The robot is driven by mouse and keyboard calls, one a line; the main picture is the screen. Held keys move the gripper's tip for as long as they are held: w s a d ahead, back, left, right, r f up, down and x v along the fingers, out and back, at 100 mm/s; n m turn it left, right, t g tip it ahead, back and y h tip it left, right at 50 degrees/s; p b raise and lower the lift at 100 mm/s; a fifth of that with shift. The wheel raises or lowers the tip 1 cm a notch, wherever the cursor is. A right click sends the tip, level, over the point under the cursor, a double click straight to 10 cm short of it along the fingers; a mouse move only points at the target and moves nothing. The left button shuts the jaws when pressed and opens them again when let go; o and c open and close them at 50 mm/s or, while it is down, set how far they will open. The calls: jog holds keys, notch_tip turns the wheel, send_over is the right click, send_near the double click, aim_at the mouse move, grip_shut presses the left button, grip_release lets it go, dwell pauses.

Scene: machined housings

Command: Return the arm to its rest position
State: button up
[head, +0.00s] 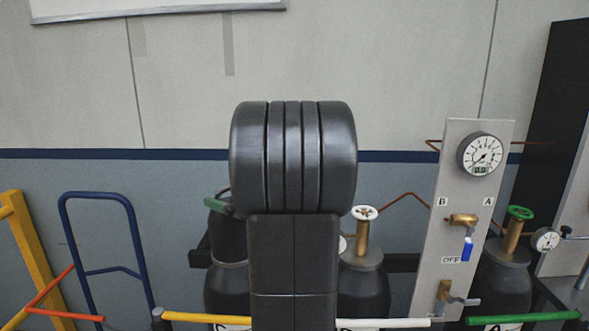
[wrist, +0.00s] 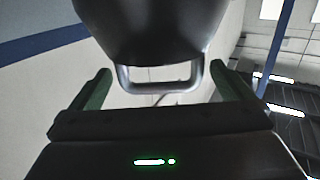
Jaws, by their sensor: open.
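My arm shows in the head view as a dark ribbed rounded link on a dark upright link in the middle of the picture, folded close to the camera. My gripper is not visible in the head view. In the wrist view my gripper (wrist: 160,72) is open, with its two greenish fingers wide apart at left and right. A dark rounded body with a grey metal loop fills the top middle of that view. The loop shows between the fingers, with gaps at both sides; I cannot tell what it belongs to. Nothing is seen gripped.
Behind my arm stand dark gas cylinders (head: 364,285) with valves. A grey panel (head: 425,265) with a gauge (head: 481,155) and a blue-handled valve (head: 466,249) stands at right. A blue hand-truck frame (head: 66,235) and yellow post (head: 28,240) are at left.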

aim_at(224, 200)
jog(key=x, duration=0.3)
jog(key=shift+s, duration=0.1)
jog(key=shift+r, duration=0.2)
jog(key=shift+s+d+f, duration=0.15)
jog(key=shift+d+f, duration=0.1)
jog(key=shift+d, duration=0.05)
jog(key=f+b+v, duration=0.1)
jog(key=v, duration=1.2)
jog(key=x, duration=0.4)
jog(key=p+x, duration=0.1)
jog(key=x, duration=0.3)
jog(key=r+x, duration=0.1)
jog(key=x, duration=0.4)
jog(key=shift+a+r, duration=0.1)
jog(key=r+p, duration=0.2)
jog(key=r, duration=0.1)
jog(key=r+p, duration=0.1)
jog(key=r, duration=0.1)
jog(key=shift+w+a+r+p, duration=0.1)
jog(key=shift+w+a+p, duration=0.15)
jog(key=shift+p, duration=0.15)
